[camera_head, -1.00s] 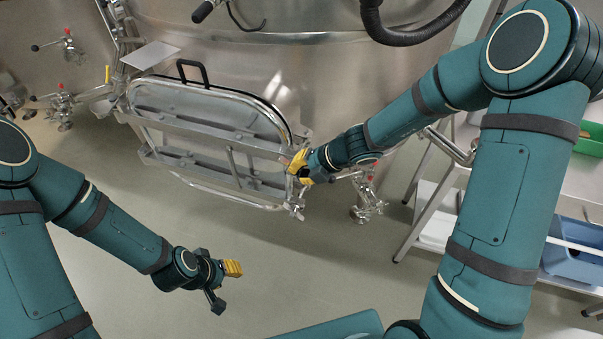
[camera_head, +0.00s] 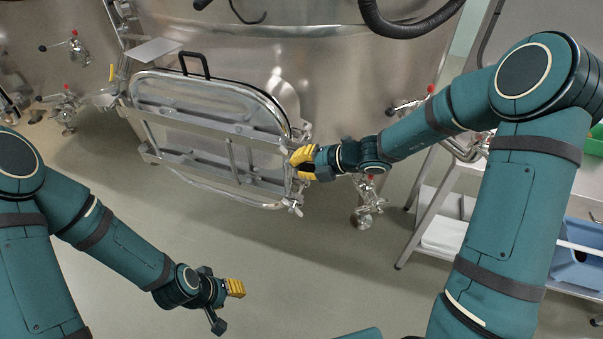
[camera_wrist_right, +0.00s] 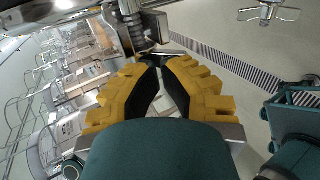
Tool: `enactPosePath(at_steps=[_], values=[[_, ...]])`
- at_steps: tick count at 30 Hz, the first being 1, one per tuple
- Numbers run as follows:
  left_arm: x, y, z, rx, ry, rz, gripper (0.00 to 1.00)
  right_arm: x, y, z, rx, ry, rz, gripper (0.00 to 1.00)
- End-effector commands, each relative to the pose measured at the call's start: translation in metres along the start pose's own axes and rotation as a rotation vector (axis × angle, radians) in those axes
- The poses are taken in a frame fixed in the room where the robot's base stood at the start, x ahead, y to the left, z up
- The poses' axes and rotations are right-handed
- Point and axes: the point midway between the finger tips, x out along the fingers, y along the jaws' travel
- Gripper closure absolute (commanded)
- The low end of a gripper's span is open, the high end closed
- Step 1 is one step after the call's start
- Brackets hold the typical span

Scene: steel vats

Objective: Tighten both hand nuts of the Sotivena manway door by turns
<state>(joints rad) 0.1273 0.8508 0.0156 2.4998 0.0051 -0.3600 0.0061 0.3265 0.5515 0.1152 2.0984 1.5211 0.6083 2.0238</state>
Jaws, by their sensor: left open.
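The steel manway door (camera_head: 205,115) is shut against the vat, its black handle (camera_head: 194,63) at the top. My right gripper (camera_head: 296,165) is at the door's right edge, over the upper hand nut, which it largely hides in the head view. In the right wrist view my right gripper (camera_wrist_right: 159,68) has its yellow fingertips close together at that winged nut (camera_wrist_right: 162,53), seemingly closed on it. The lower hand nut (camera_head: 294,206) is free below, and its wings also show in the right wrist view (camera_wrist_right: 268,12). My left gripper (camera_head: 228,305) is open and empty, low over the floor.
Valve fittings (camera_head: 366,205) stand just right of and below my right gripper. A steel cart (camera_head: 445,205) with a blue bin (camera_head: 580,255) is at the right. The floor before the door is clear. A black hose (camera_head: 405,30) hangs above.

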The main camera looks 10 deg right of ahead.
Motion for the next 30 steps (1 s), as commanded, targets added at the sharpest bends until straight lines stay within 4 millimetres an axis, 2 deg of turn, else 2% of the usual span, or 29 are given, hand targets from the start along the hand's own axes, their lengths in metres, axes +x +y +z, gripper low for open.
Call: enactPosePath(at_steps=[1,3,9,21,30], values=[[0.013,-0.005,0.004,0.002,-0.007,0.001,0.59,0.005,-0.008,0.0,0.004,0.003,0.043,1.0],[0.021,-0.008,0.008,0.004,-0.015,0.001,0.59,0.007,-0.01,0.0,0.005,0.004,0.109,1.0],[0.037,-0.014,0.013,0.008,-0.025,0.003,0.59,0.011,-0.012,0.0,0.008,0.004,0.301,1.0],[0.046,-0.017,0.011,0.009,-0.017,0.002,0.59,0.018,-0.012,0.0,0.007,0.005,0.653,1.0],[0.048,-0.018,0.01,0.009,-0.016,0.002,0.59,0.022,-0.012,0.0,0.005,0.004,0.818,1.0]])
